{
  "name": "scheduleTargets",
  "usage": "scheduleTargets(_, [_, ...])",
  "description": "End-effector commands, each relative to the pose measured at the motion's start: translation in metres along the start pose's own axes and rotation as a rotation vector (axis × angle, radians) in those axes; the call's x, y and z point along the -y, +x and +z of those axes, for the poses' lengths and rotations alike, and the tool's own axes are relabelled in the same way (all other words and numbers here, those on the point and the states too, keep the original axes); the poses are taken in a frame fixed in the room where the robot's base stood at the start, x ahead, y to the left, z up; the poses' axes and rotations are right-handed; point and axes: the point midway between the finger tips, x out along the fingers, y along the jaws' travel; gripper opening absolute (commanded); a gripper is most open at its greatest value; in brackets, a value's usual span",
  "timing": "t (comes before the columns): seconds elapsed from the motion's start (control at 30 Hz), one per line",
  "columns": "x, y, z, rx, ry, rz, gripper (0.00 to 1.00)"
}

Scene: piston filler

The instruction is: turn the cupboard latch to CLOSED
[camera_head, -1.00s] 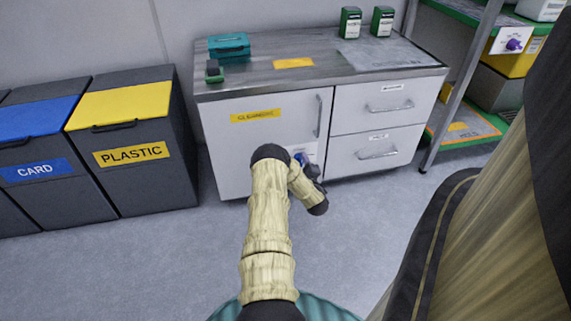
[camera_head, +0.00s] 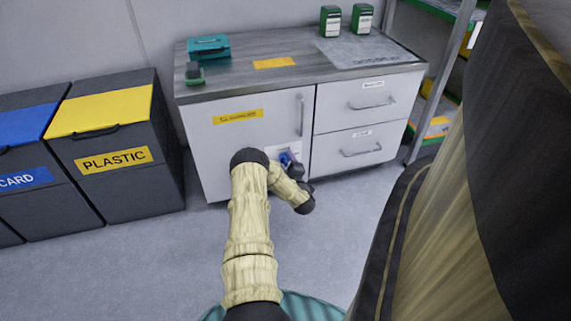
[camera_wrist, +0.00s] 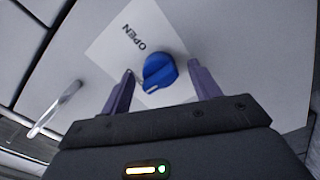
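The cupboard latch is a round blue knob (camera_wrist: 159,72) on a white label plate (camera_wrist: 110,52) on the cupboard door. The word OPEN shows on the plate; no CLOSED marking is visible, and part of the plate is hidden. My gripper (camera_wrist: 160,82) is open, with one finger on either side of the knob in the wrist view. Whether the fingers touch it I cannot tell. In the head view the knob (camera_head: 286,158) shows low on the cupboard door (camera_head: 245,145), partly hidden by my arm and gripper. The door appears shut.
The door has a vertical handle (camera_head: 300,115). Two drawers (camera_head: 368,102) are to its right. The worktop (camera_head: 330,75) holds a teal box (camera_head: 208,47) and green containers (camera_head: 361,18). Bins (camera_head: 115,160) stand at left, shelving (camera_head: 435,100) at right. Floor in front is free.

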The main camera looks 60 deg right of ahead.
Motion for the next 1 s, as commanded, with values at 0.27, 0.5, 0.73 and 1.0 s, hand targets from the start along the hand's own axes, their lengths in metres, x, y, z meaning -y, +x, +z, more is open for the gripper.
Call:
scheduleTargets(0.27, [0.0, -0.002, -0.002, -0.002, 0.002, 0.0, 0.62])
scheduleTargets(0.5, [-0.003, -0.029, -0.002, 0.001, 0.004, -0.002, 0.62])
scheduleTargets(0.73, [-0.003, -0.075, -0.002, 0.002, 0.003, -0.004, 0.62])
scheduleTargets(1.0, [-0.003, -0.129, -0.001, 0.003, 0.002, -0.003, 0.62])
